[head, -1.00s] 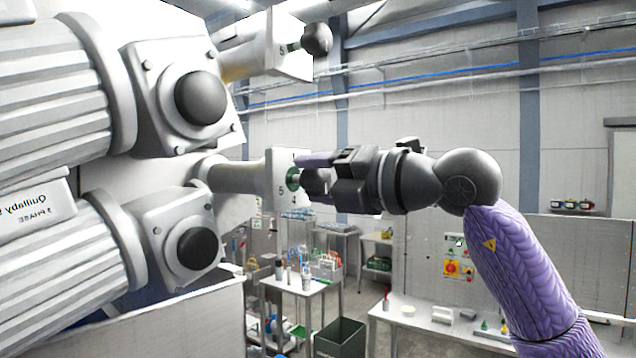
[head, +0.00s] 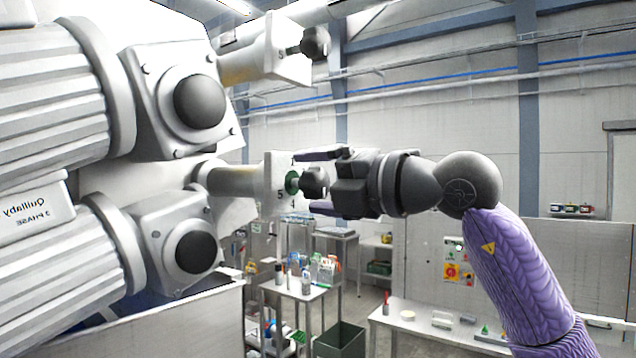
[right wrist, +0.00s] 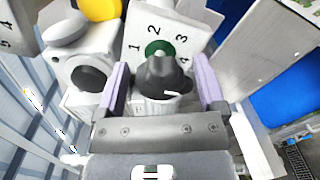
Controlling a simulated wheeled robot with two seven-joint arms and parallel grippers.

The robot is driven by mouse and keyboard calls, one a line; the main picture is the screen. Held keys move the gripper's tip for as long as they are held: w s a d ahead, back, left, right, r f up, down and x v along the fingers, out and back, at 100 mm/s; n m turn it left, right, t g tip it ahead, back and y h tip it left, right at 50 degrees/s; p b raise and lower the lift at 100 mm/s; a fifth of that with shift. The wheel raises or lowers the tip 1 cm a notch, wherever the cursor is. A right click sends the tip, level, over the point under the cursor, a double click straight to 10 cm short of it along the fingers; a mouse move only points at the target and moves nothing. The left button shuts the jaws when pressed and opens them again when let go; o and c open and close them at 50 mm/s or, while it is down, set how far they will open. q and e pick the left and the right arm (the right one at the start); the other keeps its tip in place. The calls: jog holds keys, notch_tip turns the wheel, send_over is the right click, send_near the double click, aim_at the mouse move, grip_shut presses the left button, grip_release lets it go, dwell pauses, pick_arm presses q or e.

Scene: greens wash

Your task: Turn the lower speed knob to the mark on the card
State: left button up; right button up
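The lower speed knob (head: 314,182) is dark and sits on a green disc in front of a white numbered dial plate (head: 279,182). My right gripper (head: 320,182) is open, with one purple finger above the knob and one below it in the head view. In the right wrist view the knob (right wrist: 165,77) stands between the two spread fingers, and its white pointer line is toward the right side. Numbers 1 to 4 show on the plate (right wrist: 160,18) around it. I cannot make out the card. My left gripper is not in view.
An upper dark knob (head: 315,42) on its own plate is above the lower one. Two large ribbed motors (head: 50,90) fill the left side. Benches with bottles (head: 300,287) and a dark green bin (head: 340,340) stand in the background below.

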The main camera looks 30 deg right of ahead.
jog(key=shift+s+d+f, duration=0.1)
jog(key=shift+s, duration=0.15)
jog(key=b+v, duration=0.3)
jog(key=v, duration=0.6)
jog(key=shift+s, duration=0.2)
jog(key=shift+d, duration=0.1)
